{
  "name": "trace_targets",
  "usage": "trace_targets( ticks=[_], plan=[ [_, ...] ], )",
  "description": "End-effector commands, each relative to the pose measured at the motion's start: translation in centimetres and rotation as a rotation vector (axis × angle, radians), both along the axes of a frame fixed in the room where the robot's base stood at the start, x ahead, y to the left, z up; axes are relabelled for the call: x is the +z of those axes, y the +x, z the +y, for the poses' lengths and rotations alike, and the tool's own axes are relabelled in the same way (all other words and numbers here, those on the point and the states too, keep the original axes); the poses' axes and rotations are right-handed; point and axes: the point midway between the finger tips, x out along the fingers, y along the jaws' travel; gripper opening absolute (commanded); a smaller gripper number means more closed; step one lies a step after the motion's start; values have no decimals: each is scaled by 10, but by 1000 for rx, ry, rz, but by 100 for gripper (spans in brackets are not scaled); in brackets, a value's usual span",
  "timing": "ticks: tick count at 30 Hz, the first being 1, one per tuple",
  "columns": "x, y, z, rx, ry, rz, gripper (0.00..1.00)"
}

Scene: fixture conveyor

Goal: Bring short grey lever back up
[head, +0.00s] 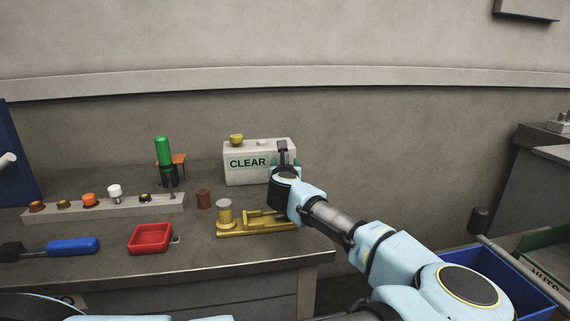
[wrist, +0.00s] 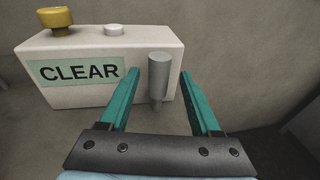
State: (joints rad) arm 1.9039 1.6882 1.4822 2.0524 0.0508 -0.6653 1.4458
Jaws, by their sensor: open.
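The short grey lever (wrist: 158,72) has a thick rounded grip on a thinner stem, at the right end of the white box marked CLEAR (wrist: 105,95). In the head view the box (head: 240,175) stands at the back of the bench, with my arm reaching its right end. My gripper (wrist: 160,78) is open, its two teal fingers one on each side of the lever, with visible gaps.
A yellow knob (wrist: 55,20) and a white button (wrist: 114,30) sit on top of the box. A red tray (head: 150,238) and a green-topped post (head: 163,152) stand to the left.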

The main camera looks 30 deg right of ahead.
Motion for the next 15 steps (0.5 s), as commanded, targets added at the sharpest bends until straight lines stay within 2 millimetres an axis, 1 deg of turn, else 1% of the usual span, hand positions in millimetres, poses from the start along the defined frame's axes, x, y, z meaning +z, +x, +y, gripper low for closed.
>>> trace_targets(
  ticks=[1,9,12,15],
  plan=[
    [-1,-8,4,0,-1,0,64],
    [7,-55,30,0,-2,0,64],
    [9,-68,37,0,-1,0,64],
    [11,-77,42,0,0,0,64]
  ],
)
